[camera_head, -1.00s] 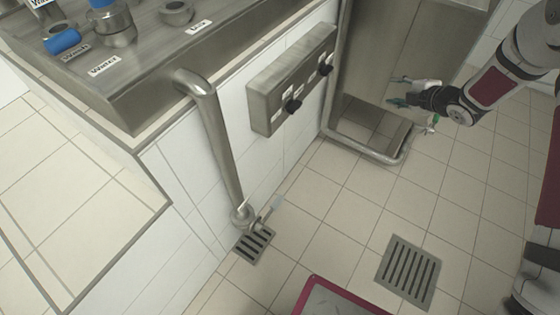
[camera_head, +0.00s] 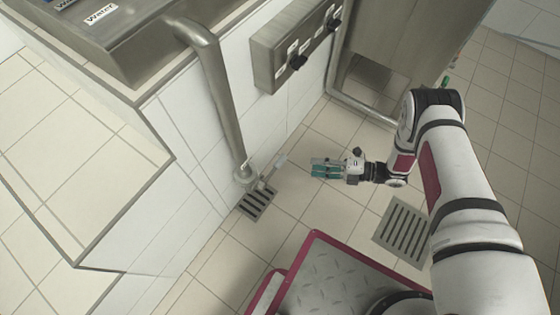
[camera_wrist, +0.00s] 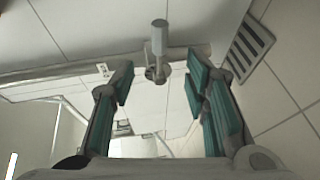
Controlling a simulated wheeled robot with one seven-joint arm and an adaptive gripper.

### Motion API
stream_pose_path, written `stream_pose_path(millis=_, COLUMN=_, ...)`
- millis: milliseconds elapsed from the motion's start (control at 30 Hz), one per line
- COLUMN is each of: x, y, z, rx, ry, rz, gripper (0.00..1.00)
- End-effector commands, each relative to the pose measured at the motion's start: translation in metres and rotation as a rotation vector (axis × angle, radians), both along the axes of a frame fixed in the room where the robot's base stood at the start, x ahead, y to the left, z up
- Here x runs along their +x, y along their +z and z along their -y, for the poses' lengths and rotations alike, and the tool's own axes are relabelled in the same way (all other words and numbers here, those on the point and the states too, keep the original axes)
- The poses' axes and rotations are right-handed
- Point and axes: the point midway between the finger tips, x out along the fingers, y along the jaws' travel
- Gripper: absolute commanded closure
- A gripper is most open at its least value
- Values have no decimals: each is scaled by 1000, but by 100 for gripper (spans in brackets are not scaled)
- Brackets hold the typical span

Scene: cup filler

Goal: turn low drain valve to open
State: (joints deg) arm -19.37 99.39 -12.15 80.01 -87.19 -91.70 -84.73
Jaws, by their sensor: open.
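The low drain valve (camera_head: 266,183) is at the foot of the steel drain pipe (camera_head: 222,105), just above a floor drain. Its pale grey lever handle (camera_head: 281,160) points up and to the right in the head view. My gripper (camera_head: 312,168) is open and empty, low over the floor to the right of the handle and apart from it. In the wrist view, the handle (camera_wrist: 159,37) is ahead, centred between the green fingertips of my gripper (camera_wrist: 158,82). The valve body (camera_wrist: 155,73) shows behind it. Nothing is between the fingers.
A floor drain grate (camera_head: 257,203) lies under the valve; it also shows in the wrist view (camera_wrist: 248,45). A second grate (camera_head: 404,232) lies to the right. A control box with knobs (camera_head: 292,48) is on the tiled wall, left of a steel cabinet (camera_head: 395,45).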

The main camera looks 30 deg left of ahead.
Motion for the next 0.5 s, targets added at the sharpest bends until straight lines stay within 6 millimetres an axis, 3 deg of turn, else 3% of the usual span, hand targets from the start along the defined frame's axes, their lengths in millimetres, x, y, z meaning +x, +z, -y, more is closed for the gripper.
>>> stream_pose_path(millis=500, x=-28, y=-18, z=-86, rx=-1, ry=2, rz=0, gripper=58)
